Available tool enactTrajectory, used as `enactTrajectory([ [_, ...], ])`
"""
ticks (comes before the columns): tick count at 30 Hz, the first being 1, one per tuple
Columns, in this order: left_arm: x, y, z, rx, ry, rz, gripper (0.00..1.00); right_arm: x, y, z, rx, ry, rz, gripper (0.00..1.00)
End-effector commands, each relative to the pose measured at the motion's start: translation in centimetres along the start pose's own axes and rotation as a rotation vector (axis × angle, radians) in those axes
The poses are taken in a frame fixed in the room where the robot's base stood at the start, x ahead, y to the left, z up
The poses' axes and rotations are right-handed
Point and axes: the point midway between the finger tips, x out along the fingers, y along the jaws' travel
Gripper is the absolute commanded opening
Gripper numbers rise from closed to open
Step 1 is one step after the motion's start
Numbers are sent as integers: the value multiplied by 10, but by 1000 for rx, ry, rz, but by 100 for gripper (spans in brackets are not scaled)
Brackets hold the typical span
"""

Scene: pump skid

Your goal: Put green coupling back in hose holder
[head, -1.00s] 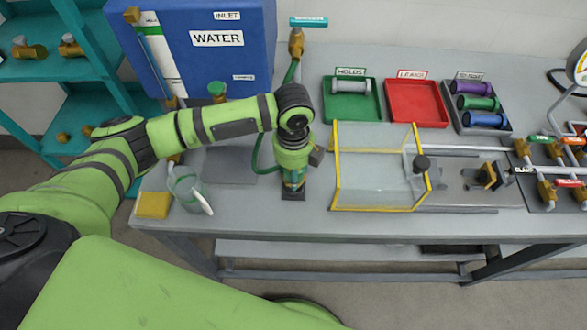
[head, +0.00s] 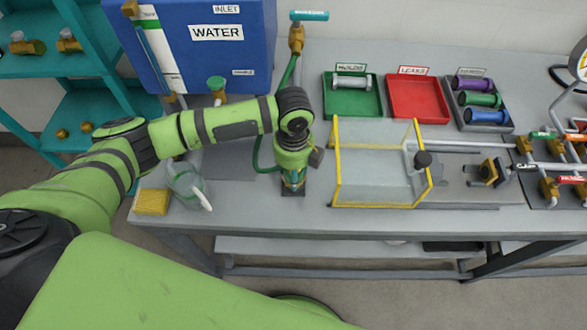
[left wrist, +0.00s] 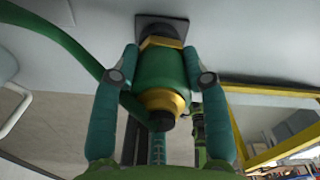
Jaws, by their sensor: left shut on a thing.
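The green coupling (left wrist: 160,72), with brass rings, is between the two teal fingers of my left gripper (left wrist: 161,55), which is shut on it. Its black end meets a dark square hose holder (left wrist: 182,27) on the bench; whether it is seated or just above cannot be told. In the head view my left gripper (head: 292,174) points down over the holder (head: 291,193), and the coupling is mostly hidden by the gripper. A green hose (left wrist: 75,48) runs from the coupling. My right gripper is not in view.
A clear guard box with yellow edges (head: 337,165) stands close right of the gripper. A clear jug (head: 185,183) and a yellow sponge (head: 151,202) are at left, with the blue water tank (head: 215,60) behind. Green (head: 337,106) and red (head: 416,100) trays lie at back right.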

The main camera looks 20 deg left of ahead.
Motion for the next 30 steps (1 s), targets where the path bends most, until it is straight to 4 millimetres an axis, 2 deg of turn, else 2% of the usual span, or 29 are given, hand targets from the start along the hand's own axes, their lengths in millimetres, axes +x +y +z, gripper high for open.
enactTrajectory([
  [22, 11, 0, 0, 0, 0, 1, 0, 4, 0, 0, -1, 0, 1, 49],
  [23, 11, 0, 0, 0, 0, 1, 49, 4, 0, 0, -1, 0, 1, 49],
  [24, 11, 0, 0, 0, 0, 1, 65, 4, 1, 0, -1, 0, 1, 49],
  [25, 11, 0, 0, 0, 0, 1, 73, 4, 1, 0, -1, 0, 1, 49],
  [30, 11, 0, 0, 0, 0, 1, 73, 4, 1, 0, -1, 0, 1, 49],
])
